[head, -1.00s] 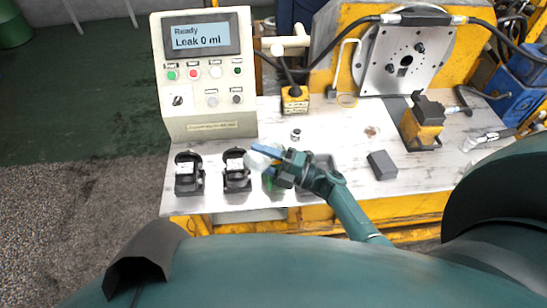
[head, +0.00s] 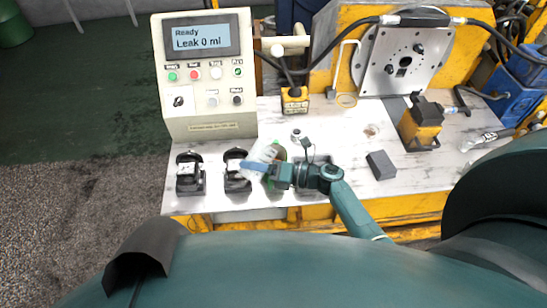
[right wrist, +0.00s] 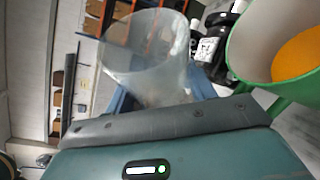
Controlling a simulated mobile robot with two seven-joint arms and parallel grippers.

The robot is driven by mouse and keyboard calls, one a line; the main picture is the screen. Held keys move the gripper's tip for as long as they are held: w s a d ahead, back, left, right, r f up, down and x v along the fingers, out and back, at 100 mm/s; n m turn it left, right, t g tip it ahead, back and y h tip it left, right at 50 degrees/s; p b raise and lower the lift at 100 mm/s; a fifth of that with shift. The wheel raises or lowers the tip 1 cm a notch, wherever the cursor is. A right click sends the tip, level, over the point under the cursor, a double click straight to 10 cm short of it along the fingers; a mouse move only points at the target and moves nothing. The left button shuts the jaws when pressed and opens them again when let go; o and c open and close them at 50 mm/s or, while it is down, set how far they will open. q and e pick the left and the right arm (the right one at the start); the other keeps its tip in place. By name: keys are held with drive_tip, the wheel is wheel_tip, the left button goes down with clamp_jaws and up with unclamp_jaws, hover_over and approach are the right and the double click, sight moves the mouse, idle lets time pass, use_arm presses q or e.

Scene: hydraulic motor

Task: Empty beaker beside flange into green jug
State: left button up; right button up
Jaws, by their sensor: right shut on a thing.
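My right gripper (head: 257,166) is shut on a clear beaker (head: 262,153), which is tilted above the front part of the bench. In the right wrist view the beaker (right wrist: 145,55) sits between my blue fingers and looks clear, with no liquid I can make out. The green jug (head: 279,152) stands just right of the beaker, partly hidden by my gripper. In the right wrist view the jug (right wrist: 238,65) is close at the right, with orange liquid inside. The grey flange plate (head: 375,75) is at the back right. My left gripper is not in view.
Two black clamp-like fixtures stand at the bench's front left, one (head: 189,174) clear of my gripper and one (head: 236,170) close to the beaker. A control box (head: 205,112) reads "Leak 0 ml". A dark block (head: 381,165) lies to the right.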

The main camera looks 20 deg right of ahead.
sight(273, 158)
drive_tip(key=shift+n+h, duration=0.3)
drive_tip(key=shift+n, duration=0.1)
drive_tip(key=r+n+h, duration=0.1)
drive_tip(key=n, duration=0.2)
drive_tip(key=shift+w+d+r+h, duration=0.2)
drive_tip(key=shift+d+r+h, duration=0.2)
drive_tip(key=n, duration=0.1)
drive_tip(key=h, duration=0.1)
drive_tip(key=d+n, duration=0.1)
drive_tip(key=shift+w+f+n+h, duration=0.25)
drive_tip(key=shift+w+n+h, duration=0.05)
drive_tip(key=shift+w, duration=0.05)
drive_tip(key=shift+d, duration=0.1)
drive_tip(key=shift+w+d+f+n+t+h, duration=0.35)
drive_tip(key=shift+d+n+h, duration=0.25)
drive_tip(key=shift+n, duration=0.3)
